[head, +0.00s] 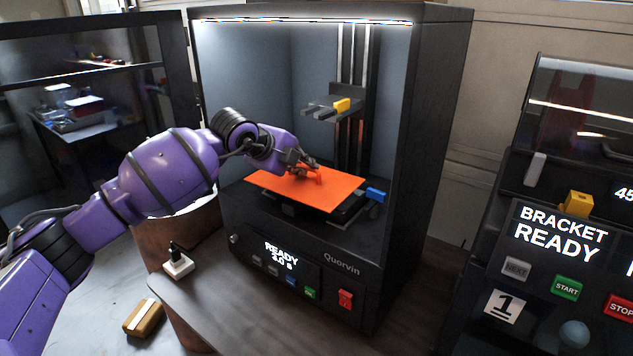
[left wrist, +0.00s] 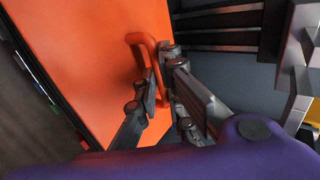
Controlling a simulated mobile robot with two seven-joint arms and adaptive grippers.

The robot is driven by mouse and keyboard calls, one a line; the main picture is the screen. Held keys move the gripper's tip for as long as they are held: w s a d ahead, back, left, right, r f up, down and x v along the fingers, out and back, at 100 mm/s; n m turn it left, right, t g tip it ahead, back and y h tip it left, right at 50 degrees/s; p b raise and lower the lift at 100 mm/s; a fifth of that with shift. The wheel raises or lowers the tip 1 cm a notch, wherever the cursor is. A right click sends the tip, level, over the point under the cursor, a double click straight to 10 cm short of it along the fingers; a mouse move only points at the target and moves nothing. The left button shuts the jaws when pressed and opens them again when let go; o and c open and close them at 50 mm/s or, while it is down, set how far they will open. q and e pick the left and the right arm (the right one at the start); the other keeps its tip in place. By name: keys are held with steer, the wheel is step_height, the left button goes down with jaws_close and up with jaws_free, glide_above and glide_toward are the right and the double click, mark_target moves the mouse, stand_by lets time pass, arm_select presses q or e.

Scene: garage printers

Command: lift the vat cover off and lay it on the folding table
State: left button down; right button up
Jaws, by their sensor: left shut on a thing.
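The orange vat cover (head: 335,189) lies flat inside the lit printer, over the dark platform. Its raised orange handle (head: 319,177) also shows in the left wrist view (left wrist: 146,45). My left gripper (head: 312,172) reaches in through the open front from the left and is shut on the handle. In the left wrist view my fingers (left wrist: 158,85) are around one end of the handle, and the cover fills the left half. I cannot tell whether the cover touches what is below it. My right gripper is not in view. I cannot make out the folding table for certain.
The printer (head: 430,120) has side walls and a rail column (head: 353,90) close behind the cover. A blue piece (head: 376,194) sits at the cover's right. A control console (head: 560,230) stands at the right.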

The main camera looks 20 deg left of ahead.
arm_select(q)
steer(key=shift+s+a+r+p, duration=0.1)
steer(key=shift+s+a+p, duration=0.15)
steer(key=shift+s, duration=0.3)
steer(key=shift+s+a+r+p, duration=0.15)
steer(key=shift+s+p, duration=0.15)
steer(key=shift+s, duration=0.25)
steer(key=shift+s+a+r+p, duration=0.1)
steer(key=shift+s+a+p, duration=0.15)
steer(key=shift+s, duration=0.3)
steer(key=shift+s+a+p, duration=0.25)
steer(key=shift+s+p, duration=0.2)
steer(key=shift+s, duration=0.35)
steer(key=shift+s+a+p, duration=0.2)
steer(key=shift+s+p, duration=0.2)
steer(key=shift+s, duration=0.35)
glide_toward(283, 193)
steer(key=shift+s+a+f, duration=0.2)
steer(key=shift+s+f, duration=0.05)
steer(key=shift+s, duration=0.4)
steer(key=shift+s+a+f, duration=0.15)
steer(key=shift+s+f, duration=0.1)
steer(key=shift+s, duration=0.35)
steer(key=shift+s+a+f, duration=0.2)
steer(key=shift+s+f, duration=0.05)
steer(key=shift+s, duration=0.4)
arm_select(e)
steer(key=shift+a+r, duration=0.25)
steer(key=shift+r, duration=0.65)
